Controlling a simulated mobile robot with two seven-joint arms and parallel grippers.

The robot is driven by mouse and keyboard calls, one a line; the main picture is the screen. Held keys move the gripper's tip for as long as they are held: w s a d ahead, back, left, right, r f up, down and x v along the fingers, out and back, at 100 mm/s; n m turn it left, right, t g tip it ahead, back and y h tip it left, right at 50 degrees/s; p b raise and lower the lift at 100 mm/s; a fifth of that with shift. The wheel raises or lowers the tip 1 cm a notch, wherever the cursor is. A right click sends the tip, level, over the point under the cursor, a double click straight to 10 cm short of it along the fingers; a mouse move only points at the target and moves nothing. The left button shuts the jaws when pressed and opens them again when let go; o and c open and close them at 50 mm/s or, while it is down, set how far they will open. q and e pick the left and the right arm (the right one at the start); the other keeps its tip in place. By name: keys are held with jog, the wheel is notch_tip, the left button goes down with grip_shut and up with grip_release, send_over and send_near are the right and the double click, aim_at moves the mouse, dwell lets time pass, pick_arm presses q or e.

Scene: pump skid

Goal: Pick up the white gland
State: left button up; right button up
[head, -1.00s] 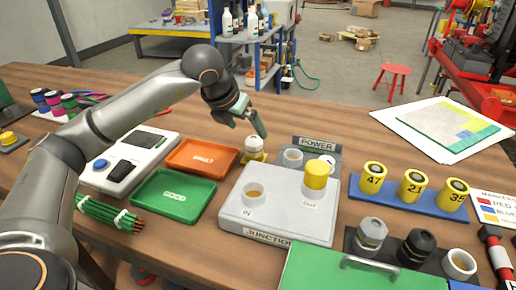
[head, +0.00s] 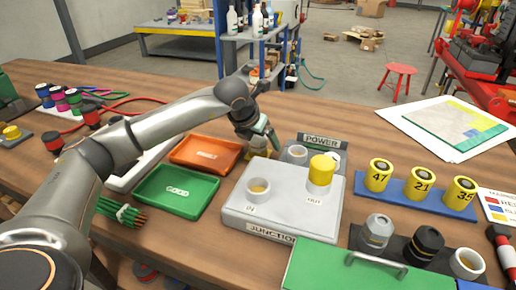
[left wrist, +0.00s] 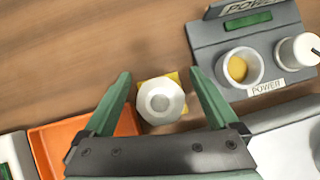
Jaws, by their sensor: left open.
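The white gland (left wrist: 161,100) shows from above in the left wrist view, a round-topped piece with a yellow base (left wrist: 174,77) beneath it on the wooden table. My left gripper (left wrist: 159,76) is open, with one green finger on each side of the gland and a gap to it on both sides. In the head view my left gripper (head: 262,137) is low over the table behind the orange tray and beside the power box, and it hides most of the gland. My right gripper is not in view.
The power box (head: 298,154) stands just right of the gland, and the orange tray (head: 176,158) lies to its left. The grey junction box (head: 240,208) with a yellow-capped port is nearer. A green tray (head: 160,209) lies at front left. Bare table lies behind the gland.

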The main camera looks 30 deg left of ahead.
pick_arm(q)
grip_shut()
dwell(0.6)
